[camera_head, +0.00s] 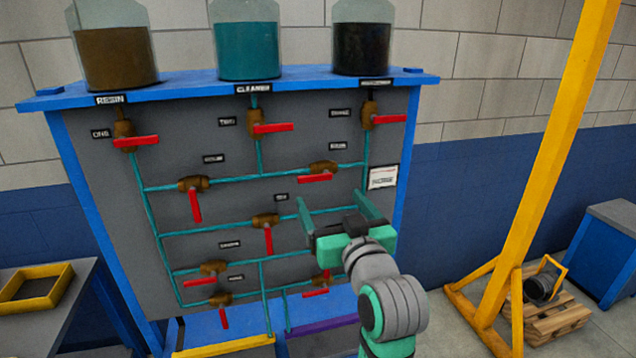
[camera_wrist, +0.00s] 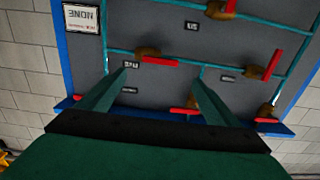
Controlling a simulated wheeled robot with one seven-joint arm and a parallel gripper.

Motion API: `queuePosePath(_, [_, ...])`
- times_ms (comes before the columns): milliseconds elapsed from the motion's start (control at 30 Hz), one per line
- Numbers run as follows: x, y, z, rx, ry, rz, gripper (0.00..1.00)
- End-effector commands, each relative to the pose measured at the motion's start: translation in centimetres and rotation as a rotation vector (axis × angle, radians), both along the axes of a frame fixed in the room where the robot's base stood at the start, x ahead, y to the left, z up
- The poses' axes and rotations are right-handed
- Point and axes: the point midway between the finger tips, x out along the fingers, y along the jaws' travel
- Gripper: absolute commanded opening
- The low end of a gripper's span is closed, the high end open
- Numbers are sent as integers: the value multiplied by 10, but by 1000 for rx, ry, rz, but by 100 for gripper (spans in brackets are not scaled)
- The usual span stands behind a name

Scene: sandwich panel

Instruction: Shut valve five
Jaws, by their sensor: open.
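Valve five has a brown body (camera_head: 323,167) on the upper right pipe of the grey panel. Its label is too blurred to read surely; I take it from its place. Its red handle (camera_head: 314,178) points left, roughly along the pipe. In the wrist view, which is upside down, its body (camera_wrist: 147,54) and red handle (camera_wrist: 162,61) show just beyond my fingertips. My gripper (camera_head: 329,198) is open and empty, with its two green fingers spread toward the panel, below the valve in the head view. In the wrist view the gripper (camera_wrist: 162,72) spans the handle; no contact is clear.
Other red-handled valves surround it: one to the left (camera_head: 193,185), one below left (camera_head: 265,220), one above right (camera_head: 370,112). A white sign (camera_head: 382,177) hangs right of it. Jars stand on the blue top shelf (camera_head: 180,80). A yellow post (camera_head: 556,150) stands right.

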Motion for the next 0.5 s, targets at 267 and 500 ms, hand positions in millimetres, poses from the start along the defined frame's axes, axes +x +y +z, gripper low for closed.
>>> queuePosePath(267, [44,13,-1,0,2,2,85])
queuePosePath(500, [80,22,-1,0,2,1,85])
